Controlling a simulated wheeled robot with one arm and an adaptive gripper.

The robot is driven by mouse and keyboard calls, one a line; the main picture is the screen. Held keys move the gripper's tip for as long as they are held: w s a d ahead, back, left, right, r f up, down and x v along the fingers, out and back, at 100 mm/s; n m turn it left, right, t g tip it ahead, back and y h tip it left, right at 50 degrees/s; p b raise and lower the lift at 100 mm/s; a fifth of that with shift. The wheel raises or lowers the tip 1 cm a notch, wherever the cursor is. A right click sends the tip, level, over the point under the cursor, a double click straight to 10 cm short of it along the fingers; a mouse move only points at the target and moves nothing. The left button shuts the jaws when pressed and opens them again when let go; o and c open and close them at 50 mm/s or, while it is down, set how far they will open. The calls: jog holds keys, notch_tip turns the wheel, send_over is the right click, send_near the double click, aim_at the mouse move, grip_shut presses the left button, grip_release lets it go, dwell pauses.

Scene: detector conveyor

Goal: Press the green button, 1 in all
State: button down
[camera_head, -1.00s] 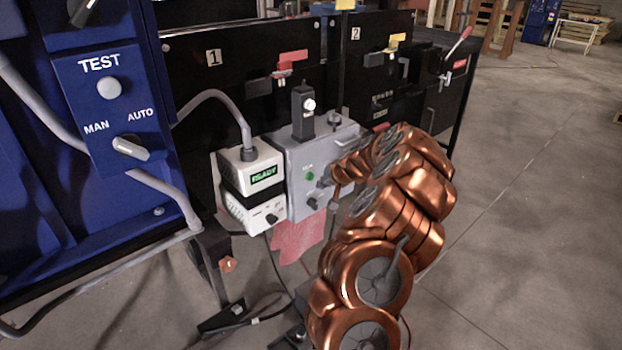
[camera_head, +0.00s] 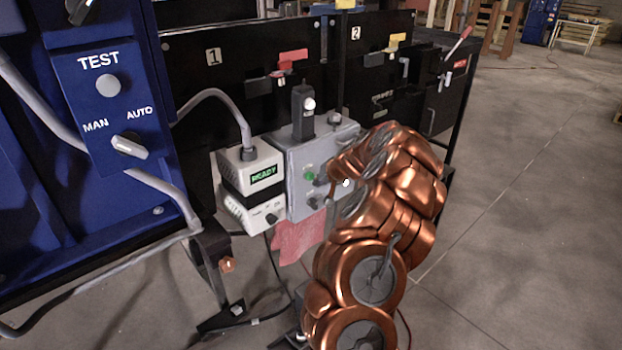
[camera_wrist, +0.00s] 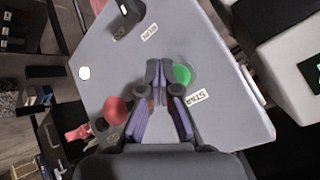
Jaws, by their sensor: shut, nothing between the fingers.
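The green button (camera_head: 309,176) is on the front of a grey control box (camera_head: 303,202). It also shows in the wrist view (camera_wrist: 182,75), beside a label that seems to read START. My gripper (camera_wrist: 158,72) is shut and empty, its fingertips just left of the green button in that view and partly overlapping its edge. I cannot tell whether they touch the box face. In the head view my copper-coloured arm reaches to the right side of the box, and the gripper is mostly hidden.
A white unit with a READY display (camera_head: 263,175) stands left of the box. A blue panel (camera_head: 105,100) is further left. A red cloth (camera_head: 297,238) hangs below. Open floor lies right.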

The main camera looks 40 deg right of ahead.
jog(key=shift+w, duration=0.15)
dwell(0.7)
jog(key=shift+w+b, duration=0.25)
jog(key=shift+b, duration=0.1)
jog(key=shift+w, duration=0.5)
dwell(0.8)
jog(key=shift+s, duration=0.15)
jog(key=shift+s+b, duration=0.45)
jog(key=shift+s, duration=0.3)
jog(key=shift+s+b, duration=0.5)
jog(key=shift+s, duration=2)
